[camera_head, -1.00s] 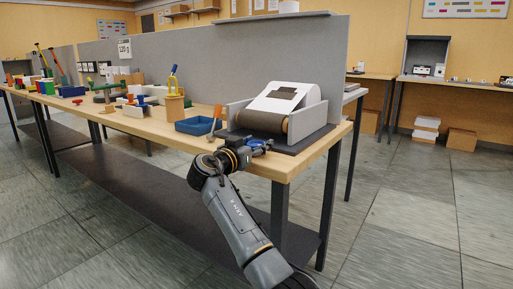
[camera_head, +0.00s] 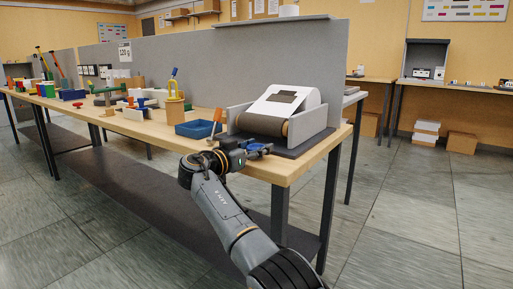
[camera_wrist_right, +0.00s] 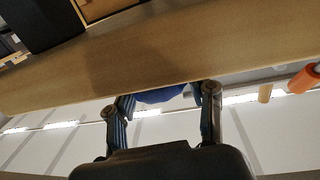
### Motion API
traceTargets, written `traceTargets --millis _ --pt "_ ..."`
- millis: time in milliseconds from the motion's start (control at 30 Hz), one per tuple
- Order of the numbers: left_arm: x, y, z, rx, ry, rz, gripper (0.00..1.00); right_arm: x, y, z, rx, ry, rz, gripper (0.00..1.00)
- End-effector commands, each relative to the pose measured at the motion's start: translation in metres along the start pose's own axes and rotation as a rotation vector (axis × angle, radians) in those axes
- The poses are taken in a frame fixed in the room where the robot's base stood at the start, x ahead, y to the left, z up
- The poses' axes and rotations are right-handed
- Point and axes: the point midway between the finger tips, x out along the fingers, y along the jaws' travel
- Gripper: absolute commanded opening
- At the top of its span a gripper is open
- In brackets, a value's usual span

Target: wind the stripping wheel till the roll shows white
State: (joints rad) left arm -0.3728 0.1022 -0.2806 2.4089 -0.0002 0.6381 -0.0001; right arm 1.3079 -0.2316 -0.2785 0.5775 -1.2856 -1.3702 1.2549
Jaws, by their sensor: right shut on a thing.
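The roll stand (camera_head: 318,122) with grey side plates sits at the right end of the bench. A white sheet (camera_head: 304,99) with a dark patch (camera_head: 285,97) slopes over its top, and a dark brown roll (camera_head: 262,124) lies across its front. The blue wheel (camera_head: 256,146) is low in front of the roll at the bench edge. My right gripper (camera_head: 261,150) is at that edge, shut on the blue wheel, which also shows between its fingers in the right wrist view (camera_wrist_right: 162,94). The fingers hide part of the wheel. My left gripper is out of view.
A blue tray (camera_head: 199,129) and an orange-handled tool (camera_head: 217,116) are left of the stand. A wooden cup (camera_head: 175,111) with tools stands farther left. A grey partition (camera_head: 240,65) rises behind the bench.

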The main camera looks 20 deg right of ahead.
Motion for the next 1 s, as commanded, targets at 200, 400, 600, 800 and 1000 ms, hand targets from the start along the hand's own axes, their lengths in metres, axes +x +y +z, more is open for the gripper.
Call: traceTargets --millis 200,400,600,800,1000 --pt "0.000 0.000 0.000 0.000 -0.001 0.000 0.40 0.001 0.000 -0.001 0.001 0.001 -0.001 0.73" --pt "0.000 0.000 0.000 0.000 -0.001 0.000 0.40 0.000 0.000 -0.001 0.001 0.001 -0.001 0.77" --pt "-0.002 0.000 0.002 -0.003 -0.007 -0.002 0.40 -0.003 0.000 0.000 0.001 0.001 -0.002 0.77" --pt "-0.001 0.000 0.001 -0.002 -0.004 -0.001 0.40 -0.032 -0.001 0.000 0.002 0.000 -0.004 0.77" --pt "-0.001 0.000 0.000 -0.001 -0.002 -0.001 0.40 -0.076 -0.001 0.000 0.002 0.000 -0.005 0.77"
